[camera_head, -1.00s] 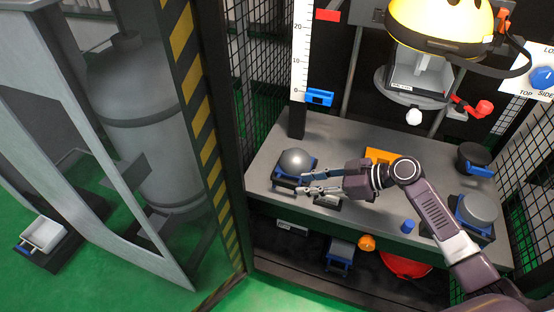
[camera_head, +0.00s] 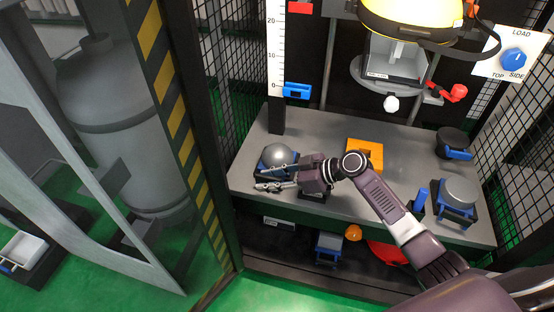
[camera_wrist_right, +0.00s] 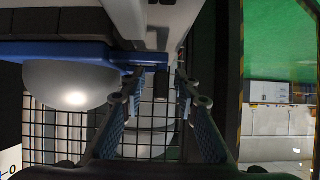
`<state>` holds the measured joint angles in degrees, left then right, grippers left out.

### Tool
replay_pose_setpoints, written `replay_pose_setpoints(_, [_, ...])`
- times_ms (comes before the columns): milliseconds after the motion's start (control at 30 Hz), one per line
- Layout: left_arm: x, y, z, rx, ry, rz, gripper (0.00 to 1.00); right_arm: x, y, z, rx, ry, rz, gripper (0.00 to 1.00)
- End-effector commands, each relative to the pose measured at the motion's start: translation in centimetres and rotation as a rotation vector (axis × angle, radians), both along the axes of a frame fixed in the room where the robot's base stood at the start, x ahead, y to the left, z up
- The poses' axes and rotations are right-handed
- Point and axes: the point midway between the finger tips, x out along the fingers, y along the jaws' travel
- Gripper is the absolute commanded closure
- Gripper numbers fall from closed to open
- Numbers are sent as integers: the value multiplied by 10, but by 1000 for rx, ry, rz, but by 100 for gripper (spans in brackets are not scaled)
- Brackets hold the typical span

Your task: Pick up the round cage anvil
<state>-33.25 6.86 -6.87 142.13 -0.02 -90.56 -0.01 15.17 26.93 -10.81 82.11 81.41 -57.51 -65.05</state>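A grey dome-shaped anvil (camera_head: 281,155), which looks like the round cage anvil, sits in a blue cradle at the left of the grey table (camera_head: 246,172). My right gripper (camera_head: 262,179) is open beside it, its fingers pointing left along the cradle's front side. In the right wrist view the dome (camera_wrist_right: 72,84) is at the left with a blue bar (camera_wrist_right: 140,59) above it. The open fingers (camera_wrist_right: 160,78) are close to the bar's end; I cannot tell whether they touch it. My left gripper is out of view.
An orange block (camera_head: 366,151), a flat round grey anvil (camera_head: 460,191) and a black anvil (camera_head: 452,141) with a blue handle stand on the table. A yellow helmet (camera_head: 412,20) hangs above. Mesh (camera_head: 228,85) and a striped post (camera_head: 178,110) bound the left side.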

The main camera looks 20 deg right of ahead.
Motion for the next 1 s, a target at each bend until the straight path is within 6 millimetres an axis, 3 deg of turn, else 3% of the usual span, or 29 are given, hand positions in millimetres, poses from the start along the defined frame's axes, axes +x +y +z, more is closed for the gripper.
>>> replay_pose_setpoints(33, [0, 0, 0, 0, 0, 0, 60, 0, 0, 0, 0, 0, 0, 78])
replay_pose_setpoints(233, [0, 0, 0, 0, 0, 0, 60, 0, 0, 0, 0, 1, 0, 100])
replay_pose_setpoints(1000, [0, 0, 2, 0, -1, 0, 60, 2, 0, 9, 3, -10, -2, 100])
